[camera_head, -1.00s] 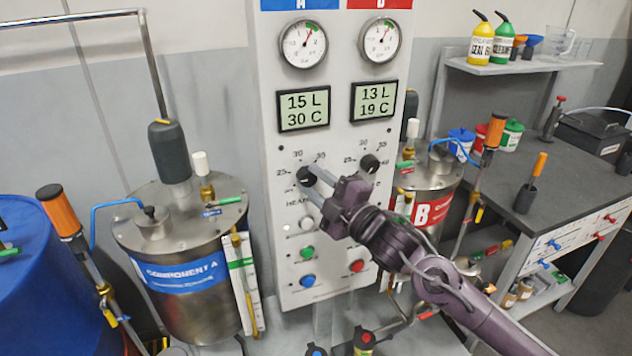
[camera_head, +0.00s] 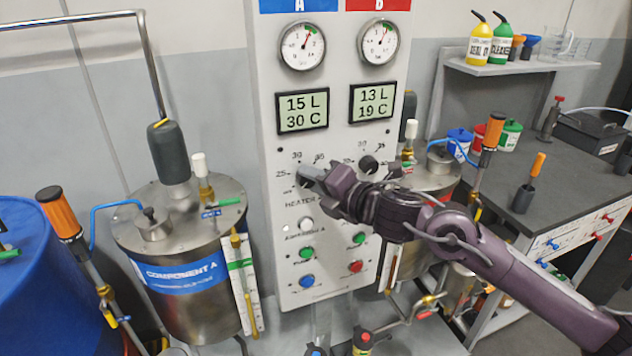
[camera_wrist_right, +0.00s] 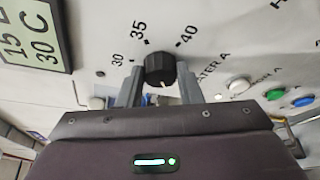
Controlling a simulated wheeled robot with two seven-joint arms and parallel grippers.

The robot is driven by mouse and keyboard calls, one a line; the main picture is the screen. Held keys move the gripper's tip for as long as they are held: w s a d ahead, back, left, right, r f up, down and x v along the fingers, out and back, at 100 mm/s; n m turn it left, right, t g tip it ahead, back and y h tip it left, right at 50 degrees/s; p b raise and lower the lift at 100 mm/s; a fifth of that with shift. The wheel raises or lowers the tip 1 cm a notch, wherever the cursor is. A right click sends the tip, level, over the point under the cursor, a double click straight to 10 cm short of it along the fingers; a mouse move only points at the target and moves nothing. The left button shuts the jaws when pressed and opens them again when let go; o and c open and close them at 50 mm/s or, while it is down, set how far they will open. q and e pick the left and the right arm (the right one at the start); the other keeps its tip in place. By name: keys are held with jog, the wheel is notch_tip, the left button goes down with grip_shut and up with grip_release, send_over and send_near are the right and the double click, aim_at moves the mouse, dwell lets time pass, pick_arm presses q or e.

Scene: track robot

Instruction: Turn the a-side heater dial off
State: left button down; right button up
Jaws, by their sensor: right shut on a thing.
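The a-side heater dial (camera_head: 302,181) is a small black knob on the white control panel, left of the b-side dial (camera_head: 369,164). My right gripper (camera_head: 309,177) is at the a-side dial and partly covers it in the head view. In the right wrist view the black dial (camera_wrist_right: 160,69) sits between the two grey fingers of my right gripper (camera_wrist_right: 160,85), which is shut on it. Its white mark points down in that view, away from the 30, 35 and 40 labels. My left gripper is not in view.
Below the dials are a white button (camera_head: 306,224), green buttons (camera_head: 306,253), a blue button (camera_head: 307,281) and a red button (camera_head: 355,267). The component A tank (camera_head: 185,275) stands left of the panel. A dark workbench (camera_head: 560,170) is at the right.

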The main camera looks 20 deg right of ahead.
jog(key=shift+n, duration=0.4)
jog(key=o, duration=1)
jog(key=shift+c, duration=0.2)
jog(key=b+v, duration=0.3)
jog(key=v, duration=0.4)
jog(key=shift+s, duration=0.4)
jog(key=shift+r, duration=0.2)
